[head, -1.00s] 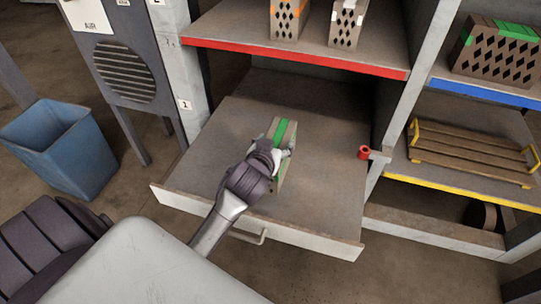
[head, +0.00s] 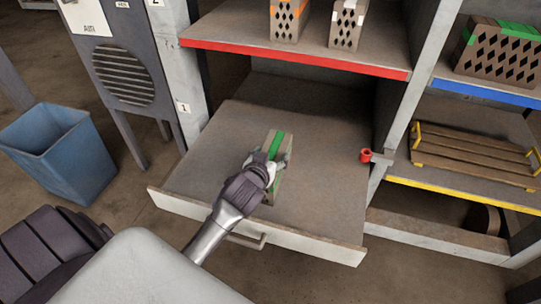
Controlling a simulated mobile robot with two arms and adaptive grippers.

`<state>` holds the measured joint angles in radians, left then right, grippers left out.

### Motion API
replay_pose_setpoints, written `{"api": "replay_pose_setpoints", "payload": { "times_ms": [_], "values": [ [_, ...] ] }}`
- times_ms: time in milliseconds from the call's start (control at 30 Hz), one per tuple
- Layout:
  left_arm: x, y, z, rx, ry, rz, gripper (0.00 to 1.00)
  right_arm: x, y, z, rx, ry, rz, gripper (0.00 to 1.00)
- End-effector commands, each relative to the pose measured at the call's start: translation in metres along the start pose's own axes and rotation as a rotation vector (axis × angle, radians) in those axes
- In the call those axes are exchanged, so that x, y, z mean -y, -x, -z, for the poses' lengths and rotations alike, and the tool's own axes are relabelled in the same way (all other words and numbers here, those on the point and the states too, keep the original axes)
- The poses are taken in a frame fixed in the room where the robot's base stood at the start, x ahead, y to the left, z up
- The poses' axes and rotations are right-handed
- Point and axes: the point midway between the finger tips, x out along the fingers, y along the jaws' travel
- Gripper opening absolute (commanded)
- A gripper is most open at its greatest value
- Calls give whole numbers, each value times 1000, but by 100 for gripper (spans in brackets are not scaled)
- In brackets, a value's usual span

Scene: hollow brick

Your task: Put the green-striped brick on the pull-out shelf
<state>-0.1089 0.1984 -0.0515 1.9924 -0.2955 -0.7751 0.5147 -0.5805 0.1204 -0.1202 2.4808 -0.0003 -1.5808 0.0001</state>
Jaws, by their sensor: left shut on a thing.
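The green-striped brick (head: 283,170) is upright over the middle of the pull-out shelf (head: 215,160). The shelf is pulled out and has a pale front edge with a handle. My left gripper (head: 269,164) is shut on the brick from its near side, and the hand hides part of it. I cannot tell whether the brick's underside touches the shelf. My right gripper is not in view.
A red-edged shelf (head: 300,58) above holds an orange-striped brick (head: 287,22) and a white-striped brick (head: 347,24). At right are another green-marked brick (head: 495,55), a wooden tray (head: 470,160) and a red knob (head: 366,155). A blue bin (head: 60,155) stands left.

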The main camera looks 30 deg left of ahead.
Motion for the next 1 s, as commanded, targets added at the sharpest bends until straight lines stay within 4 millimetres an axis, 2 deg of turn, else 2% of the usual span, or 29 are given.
{"api": "replay_pose_setpoints", "payload": {
  "times_ms": [33,167,200,567,667,800,1000],
  "values": [
    [0,-1,-2,1,0,0,74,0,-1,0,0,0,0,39],
    [0,0,-2,1,0,0,96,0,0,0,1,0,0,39],
    [0,0,-1,1,0,0,98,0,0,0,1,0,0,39],
    [0,1,2,0,-1,0,98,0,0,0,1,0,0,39],
    [0,12,1,3,0,0,98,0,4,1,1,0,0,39],
    [0,40,2,4,1,0,98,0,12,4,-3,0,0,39],
    [0,83,1,5,1,1,98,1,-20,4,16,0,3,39]
  ]
}}
